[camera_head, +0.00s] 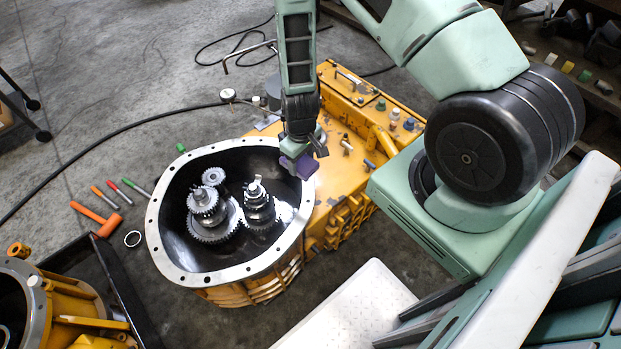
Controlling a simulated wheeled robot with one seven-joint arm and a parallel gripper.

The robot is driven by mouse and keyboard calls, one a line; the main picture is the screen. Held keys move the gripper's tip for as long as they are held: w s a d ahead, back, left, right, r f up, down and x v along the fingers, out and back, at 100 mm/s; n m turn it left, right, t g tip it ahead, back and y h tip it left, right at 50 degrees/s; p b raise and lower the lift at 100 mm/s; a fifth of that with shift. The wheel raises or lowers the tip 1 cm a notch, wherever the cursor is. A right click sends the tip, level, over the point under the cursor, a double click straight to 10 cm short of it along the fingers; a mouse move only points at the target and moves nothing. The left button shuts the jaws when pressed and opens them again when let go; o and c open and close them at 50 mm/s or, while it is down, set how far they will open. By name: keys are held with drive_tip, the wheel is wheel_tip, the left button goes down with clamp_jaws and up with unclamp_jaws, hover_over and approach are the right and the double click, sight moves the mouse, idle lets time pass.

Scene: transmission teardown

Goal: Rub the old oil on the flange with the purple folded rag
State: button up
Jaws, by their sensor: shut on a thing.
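The transmission housing is yellow, and its pale metal flange (158,215) forms a ring around a dark opening with gears inside. My gripper (298,160) is at the flange's upper right rim, pointing down. It is shut on the purple folded rag (306,166), which is at or just above the rim; I cannot tell whether it touches. The old oil is not clearly visible; part of the rim there is hidden by the rag and gripper.
Gear shafts (258,205) stand up inside the opening. Several hand tools (105,198) and an orange hammer (97,219) lie on the floor at left. A black tray (125,290) and another yellow housing (72,305) are at lower left. A white step (355,310) is in front.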

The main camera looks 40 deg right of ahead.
wheel_tip(320, 180, down, 8)
drive_tip(key=d+f+n+b, duration=0.1)
drive_tip(key=n+b, duration=0.7)
drive_tip(key=b, duration=0.2)
drive_tip(key=n+b, duration=0.9)
drive_tip(key=b, duration=0.3)
hover_over(313, 192)
wheel_tip(313, 192, down, 6)
drive_tip(key=shift+s+r, duration=0.1)
drive_tip(key=shift+r, duration=0.15)
drive_tip(key=shift+f+b, duration=0.55)
drive_tip(key=shift+f, duration=0.45)
drive_tip(key=shift+w+d+r+p, duration=0.1)
drive_tip(key=shift+w+d+p, duration=0.2)
drive_tip(key=shift+w, duration=0.45)
drive_tip(key=shift+w+d+r+p, duration=0.1)
drive_tip(key=shift+w+d+p, duration=0.15)
drive_tip(key=shift+w, duration=0.5)
drive_tip(key=shift+w+d+f, duration=0.1)
drive_tip(key=shift+w+d, duration=0.15)
drive_tip(key=shift+w, duration=0.4)
drive_tip(key=shift+w+d+f, duration=0.1)
drive_tip(key=shift+w+d, duration=0.2)
drive_tip(key=shift+w, duration=0.3)
drive_tip(key=shift+w+d, duration=0.25)
drive_tip(key=shift+w, duration=0.4)
drive_tip(key=shift+r+p, duration=0.1)
drive_tip(key=shift+p, duration=0.25)
